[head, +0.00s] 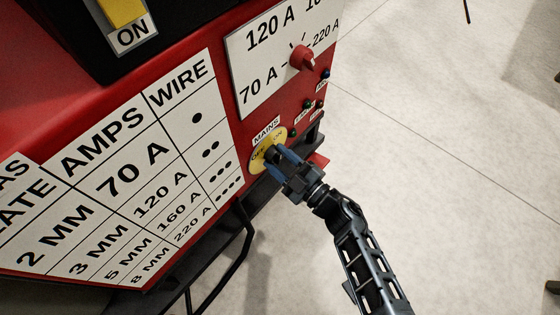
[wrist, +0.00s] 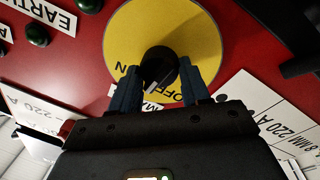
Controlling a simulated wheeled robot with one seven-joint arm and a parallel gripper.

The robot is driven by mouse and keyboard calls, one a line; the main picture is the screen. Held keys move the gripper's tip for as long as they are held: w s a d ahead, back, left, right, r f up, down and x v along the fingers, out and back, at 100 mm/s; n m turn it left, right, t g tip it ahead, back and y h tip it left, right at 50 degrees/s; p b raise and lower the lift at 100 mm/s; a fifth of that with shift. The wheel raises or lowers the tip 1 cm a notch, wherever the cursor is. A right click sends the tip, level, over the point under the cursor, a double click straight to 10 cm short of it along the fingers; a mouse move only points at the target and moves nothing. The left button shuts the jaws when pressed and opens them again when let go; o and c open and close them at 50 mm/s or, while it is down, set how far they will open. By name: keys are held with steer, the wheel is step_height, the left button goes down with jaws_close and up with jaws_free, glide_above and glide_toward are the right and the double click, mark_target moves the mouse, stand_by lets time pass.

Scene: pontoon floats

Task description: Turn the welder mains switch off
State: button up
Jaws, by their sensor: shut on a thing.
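The welder mains switch is a black knob (wrist: 158,62) on a round yellow plate (wrist: 125,45) lettered ON and OFF. In the head view the yellow plate (head: 257,163) sits low on the red welder front under a MAINS label (head: 266,130). My gripper (head: 279,158) reaches it from the lower right and is shut on the knob. In the wrist view my gripper's blue fingers (wrist: 159,82) stand on either side of the knob. The fingers partly hide the knob and the lettering, and I cannot tell which word the knob points at.
A red amps dial (head: 302,57) is above the switch, with small lamps (head: 308,104) between. A white settings chart (head: 130,180) covers the front to the left. A black box with a yellow ON rocker (head: 124,12) is at the top. Open floor (head: 450,150) lies right.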

steer(key=n+b, duration=0.1)
steer(key=n, duration=0.3)
steer(key=n+b, duration=0.1)
steer(key=n, duration=0.1)
steer(key=shift+f+y+b, duration=0.3)
steer(key=shift+f+b, duration=0.05)
steer(key=shift+n+g+b, duration=0.5)
steer(key=shift+n+b, duration=0.45)
steer(key=shift+n, duration=1.45)
steer(key=shift+r, duration=0.1)
steer(key=o, duration=1)
steer(key=shift+p+v, duration=1.15)
steer(key=shift+v, duration=2.7)
steer(key=shift+d, duration=0.1)
